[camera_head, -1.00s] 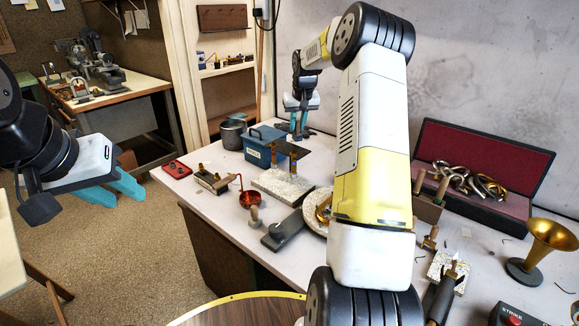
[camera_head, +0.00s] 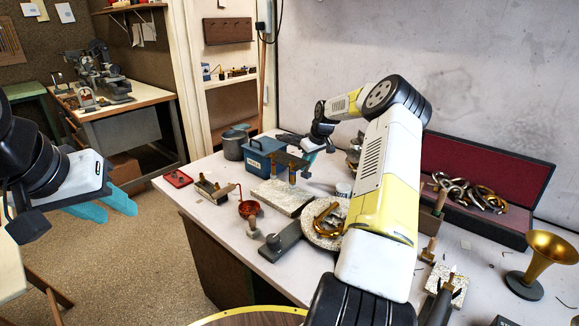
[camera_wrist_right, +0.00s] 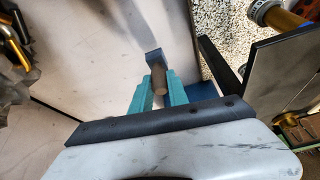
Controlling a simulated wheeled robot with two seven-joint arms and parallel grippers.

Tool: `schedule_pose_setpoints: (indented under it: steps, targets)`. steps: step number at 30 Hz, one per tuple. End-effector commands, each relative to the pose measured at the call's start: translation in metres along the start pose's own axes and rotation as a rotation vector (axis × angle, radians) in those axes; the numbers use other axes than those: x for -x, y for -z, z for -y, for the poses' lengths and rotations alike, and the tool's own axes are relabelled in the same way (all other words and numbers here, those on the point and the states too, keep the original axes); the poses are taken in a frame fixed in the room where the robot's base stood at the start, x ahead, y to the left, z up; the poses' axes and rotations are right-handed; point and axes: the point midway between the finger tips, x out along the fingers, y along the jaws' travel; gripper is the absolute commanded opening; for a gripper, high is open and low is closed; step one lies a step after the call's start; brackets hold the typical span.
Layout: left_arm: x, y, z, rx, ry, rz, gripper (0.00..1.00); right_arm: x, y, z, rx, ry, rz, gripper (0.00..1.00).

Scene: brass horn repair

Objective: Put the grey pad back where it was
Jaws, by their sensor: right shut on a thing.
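My right gripper (camera_wrist_right: 159,82) is shut on the round brown handle of a small blue-grey square pad (camera_wrist_right: 153,57). The pad shows just past the fingertips in the right wrist view, with a pale surface behind it. In the head view my right gripper (camera_head: 313,146) is over the back of the bench, beside a dark raised plate; I cannot make out the pad there. My left gripper (camera_head: 117,212) is at the far left, away from the bench, with its two teal fingers apart and nothing between them.
A blue toolbox (camera_head: 263,140) and grey pot (camera_head: 233,146) stand at the back left. The dark plate (camera_head: 286,160) stands on brass posts near a speckled slab (camera_head: 279,195). A dark grey block (camera_head: 284,241) is in front. An open red-lined case (camera_head: 465,160) and brass horn (camera_head: 548,252) are right.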

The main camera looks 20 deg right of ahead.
Motion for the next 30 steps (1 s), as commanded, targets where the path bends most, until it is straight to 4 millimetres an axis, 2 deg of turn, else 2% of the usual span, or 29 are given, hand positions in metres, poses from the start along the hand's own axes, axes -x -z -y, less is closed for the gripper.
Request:
schedule_pose_setpoints:
  steps: [3,6,15,16,19,30]
  targets:
    - [0.000,0.000,0.000,0.000,0.000,0.000,0.36,-0.018,-0.008,0.001,-0.002,0.003,0.002,0.00]
    - [0.000,0.000,0.000,0.000,0.000,0.000,0.36,-0.026,-0.011,0.001,-0.002,0.002,0.000,0.00]
    - [0.000,0.000,0.000,0.000,0.000,0.000,0.36,-0.028,-0.011,0.000,-0.002,0.001,0.000,0.00]
    - [0.000,0.000,0.000,0.000,0.000,0.000,0.36,-0.028,-0.012,0.000,-0.002,0.001,0.001,0.22]
    - [0.000,0.000,0.000,0.000,0.000,0.000,0.36,-0.028,-0.011,0.000,-0.002,0.000,0.000,0.42]
    - [0.000,0.000,0.000,0.000,0.000,0.000,0.36,-0.025,-0.010,0.000,-0.001,0.000,-0.001,0.42]
